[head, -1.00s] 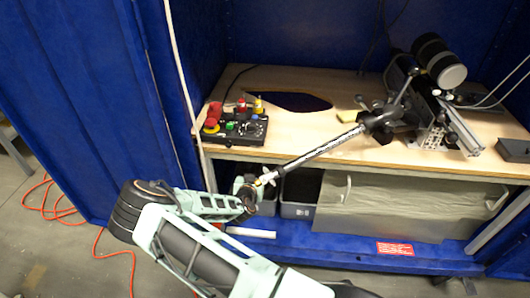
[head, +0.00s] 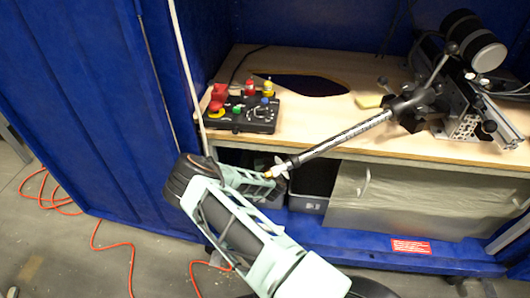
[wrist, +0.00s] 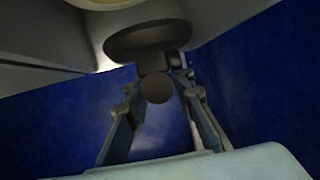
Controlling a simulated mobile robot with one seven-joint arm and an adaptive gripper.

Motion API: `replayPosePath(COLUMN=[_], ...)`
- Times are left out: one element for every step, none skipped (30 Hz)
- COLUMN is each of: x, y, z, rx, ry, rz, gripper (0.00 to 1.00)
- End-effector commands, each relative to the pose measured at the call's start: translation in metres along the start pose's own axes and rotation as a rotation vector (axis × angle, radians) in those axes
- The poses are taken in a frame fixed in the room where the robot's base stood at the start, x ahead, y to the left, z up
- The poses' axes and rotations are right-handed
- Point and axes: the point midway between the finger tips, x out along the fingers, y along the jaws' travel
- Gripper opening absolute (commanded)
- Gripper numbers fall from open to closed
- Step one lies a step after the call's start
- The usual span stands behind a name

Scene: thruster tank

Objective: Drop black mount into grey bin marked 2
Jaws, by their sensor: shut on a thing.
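In the wrist view, my gripper (wrist: 158,82) is shut on the black mount (wrist: 148,40), a dark piece with a wide round disc and a smaller block below it. The mount is held off any surface, under a pale overhang, with blue panel behind. In the head view my arm reaches to the bench's lower left, and it hides the gripper and the mount. A grey bin (head: 307,205) stands on the lower shelf under the bench, with a dark interior. Another bin to its left is mostly hidden by my arm. I cannot read any number on them.
The wooden bench top (head: 320,118) is above the bins. It carries a control box (head: 240,112) with coloured buttons and a clamp rig (head: 455,95). A rod (head: 340,137) slants down across the bench front. A pale sheet (head: 400,205) is right of the bin.

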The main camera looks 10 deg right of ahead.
Motion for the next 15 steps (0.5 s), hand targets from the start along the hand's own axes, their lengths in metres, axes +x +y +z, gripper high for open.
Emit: replayPosePath(x=[0.0034,0.0041,0.0047,0.0050,0.0051,0.0051,0.0050,0.0048,0.0047,0.0047,0.0046,0.0046,0.0046,0.0046,0.0046], y=[0.0000,0.0001,0.0002,0.0002,0.0003,0.0003,0.0003,0.0003,0.0003,0.0003,0.0003,0.0003,0.0003,0.0003,0.0003], z=[0.0073,0.0085,0.0095,0.0100,0.0101,0.0100,0.0097,0.0095,0.0092,0.0092,0.0092,0.0092,0.0092,0.0093,0.0093], rx=[-0.001,-0.001,0.000,0.000,0.001,0.001,0.001,0.001,0.001,0.001,0.001,0.001,0.001,0.001,0.001], ry=[0.001,0.002,0.002,0.003,0.003,0.003,0.003,0.003,0.003,0.003,0.003,0.003,0.003,0.003,0.003], rz=[0.000,0.000,0.000,0.000,0.000,0.000,0.001,0.001,0.001,0.001,0.001,0.001,0.001,0.001,0.001], gripper=[0.00,0.00,0.00,0.00,0.00,0.00,0.00,0.00,0.00,0.00,0.00,0.23,0.27,0.30,0.34])
